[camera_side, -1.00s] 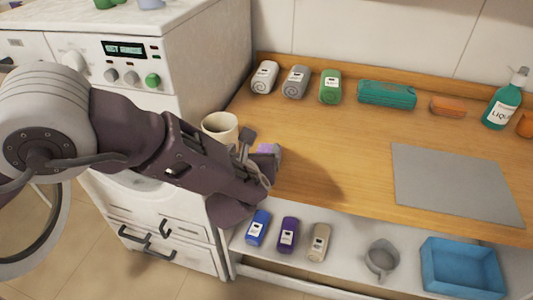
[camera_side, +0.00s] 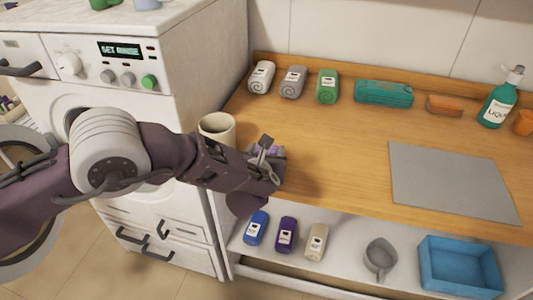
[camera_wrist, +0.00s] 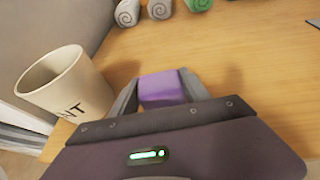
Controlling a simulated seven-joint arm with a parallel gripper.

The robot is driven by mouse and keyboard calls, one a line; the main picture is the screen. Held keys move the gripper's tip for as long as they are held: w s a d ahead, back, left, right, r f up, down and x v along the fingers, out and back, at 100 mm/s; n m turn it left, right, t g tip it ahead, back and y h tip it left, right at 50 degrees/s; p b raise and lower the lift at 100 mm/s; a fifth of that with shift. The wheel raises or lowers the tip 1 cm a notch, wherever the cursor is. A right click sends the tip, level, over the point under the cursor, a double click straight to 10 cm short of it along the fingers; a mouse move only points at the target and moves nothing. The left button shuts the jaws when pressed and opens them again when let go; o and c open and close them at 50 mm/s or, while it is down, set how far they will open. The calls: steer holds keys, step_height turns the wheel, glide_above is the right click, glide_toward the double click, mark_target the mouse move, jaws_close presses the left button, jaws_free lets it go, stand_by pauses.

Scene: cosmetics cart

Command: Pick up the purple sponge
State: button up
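The purple sponge (camera_wrist: 162,89) lies between my gripper's two grey fingers in the wrist view. A finger is close along its left side and another along its right, with no clear gap on either side. I cannot tell whether the fingers press on it. In the side view my gripper (camera_side: 268,158) is at the left end of the wooden counter and hides most of the sponge. Only a little purple shows there. Whether the sponge rests on the counter or is raised is unclear.
A cream mug (camera_wrist: 66,84) stands close on the left of my gripper. Rolled towels (camera_side: 261,78) line the back. A grey mat (camera_side: 453,182) lies to the right, with bare wood between.

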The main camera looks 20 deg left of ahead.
steer(key=c, duration=0.5)
step_height(320, 180, up, 10)
steer(key=s+a+r+n+y, duration=0.1)
steer(key=s+a+r, duration=0.2)
steer(key=s+a, duration=0.5)
steer(key=s+a+r+n+y, duration=0.1)
steer(key=s+a+r, duration=0.3)
steer(key=s+a, duration=0.4)
steer(key=a, duration=0.7)
steer(key=shift+s+a+y, duration=0.15)
steer(key=shift+a+y, duration=0.15)
steer(key=shift+a, duration=0.1)
